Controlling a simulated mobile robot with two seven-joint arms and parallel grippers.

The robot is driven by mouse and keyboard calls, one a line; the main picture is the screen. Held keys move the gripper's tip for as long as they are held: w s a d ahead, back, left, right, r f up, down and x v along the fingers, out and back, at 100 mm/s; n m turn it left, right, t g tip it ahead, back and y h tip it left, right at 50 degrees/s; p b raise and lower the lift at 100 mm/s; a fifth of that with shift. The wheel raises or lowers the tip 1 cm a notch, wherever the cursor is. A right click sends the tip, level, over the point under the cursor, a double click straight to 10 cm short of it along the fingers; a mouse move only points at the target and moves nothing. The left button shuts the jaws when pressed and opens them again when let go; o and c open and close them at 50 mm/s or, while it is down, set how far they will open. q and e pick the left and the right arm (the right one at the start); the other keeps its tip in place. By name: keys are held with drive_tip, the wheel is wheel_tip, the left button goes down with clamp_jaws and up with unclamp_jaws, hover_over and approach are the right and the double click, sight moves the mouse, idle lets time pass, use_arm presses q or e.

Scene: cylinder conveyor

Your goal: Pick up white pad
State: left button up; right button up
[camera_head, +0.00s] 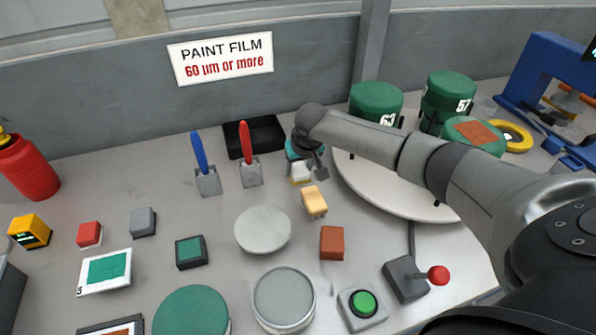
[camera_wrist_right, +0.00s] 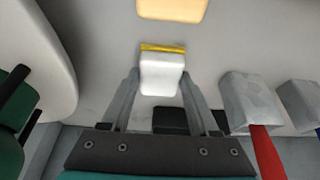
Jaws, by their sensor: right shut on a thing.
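The white pad (camera_head: 300,171) is a small white block with a yellow strip along one edge, near the back of the table in the head view. It also shows in the middle of the right wrist view (camera_wrist_right: 162,74). My right gripper (camera_head: 305,166) reaches it from behind and above, and its two fingers are shut on the pad, one on each side. I cannot tell whether the pad touches the table. My left gripper is out of view.
A light orange block (camera_head: 314,203) stands just in front of the pad. A red-handled tool (camera_head: 247,155) and a black tray (camera_head: 256,136) are to its left. A round white platform (camera_head: 385,185) with green cylinders (camera_head: 375,102) is to its right.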

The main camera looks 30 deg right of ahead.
sight(299, 169)
wheel_tip(299, 169, up, 20)
drive_tip(key=p, duration=0.3)
drive_tip(key=shift+p, duration=0.4)
